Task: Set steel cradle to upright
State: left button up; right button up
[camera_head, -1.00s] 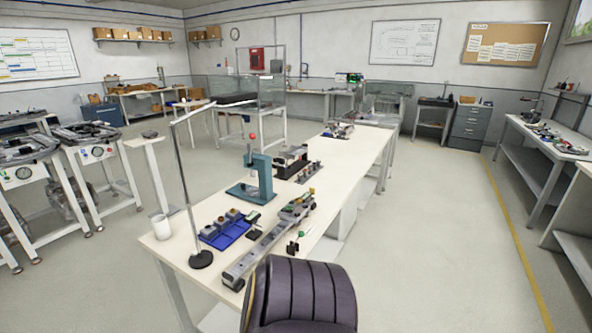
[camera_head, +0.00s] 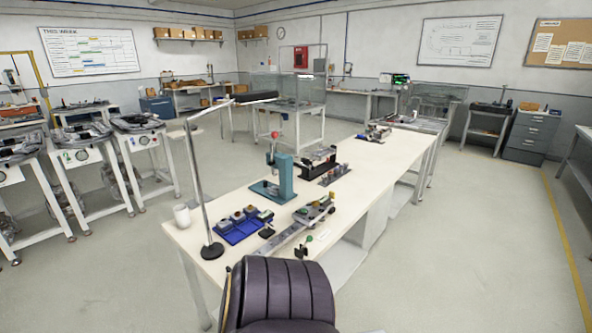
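I cannot tell for certain which thing is the steel cradle. A dark fixture (camera_head: 319,160) with metal parts stands farther back on the bench. Neither of my grippers is in view.
A dark padded chair (camera_head: 280,295) stands at the bench's near end. A teal press (camera_head: 282,178), a blue tray (camera_head: 238,226), a white cup (camera_head: 182,215) and a lamp on a black base (camera_head: 212,251) stand on the bench. Floor is open left and right of it.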

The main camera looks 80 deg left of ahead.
aim_at(313, 157)
jog(key=i+j+u, duration=0.15)
jog(key=i+u, duration=0.6)
jog(key=i+j+u, duration=0.1)
jog(key=i, duration=0.55)
jog(key=i+z, duration=0.15)
jog(key=i, duration=0.55)
jog(key=i+u, duration=0.45)
jog(key=i+l+u, duration=0.1)
jog(key=u, duration=0.35)
jog(key=i+l+u, duration=0.15)
jog(key=u, duration=0.25)
jog(key=i+l+u, duration=0.1)
jog(key=u, duration=0.35)
jog(key=i+l+u, duration=0.1)
jog(key=l+u, duration=0.4)
jog(key=u, duration=0.35)
jog(key=l+u, duration=0.25)
jog(key=u, duration=0.2)
jog(key=l+u, duration=0.25)
jog(key=u, duration=0.15)
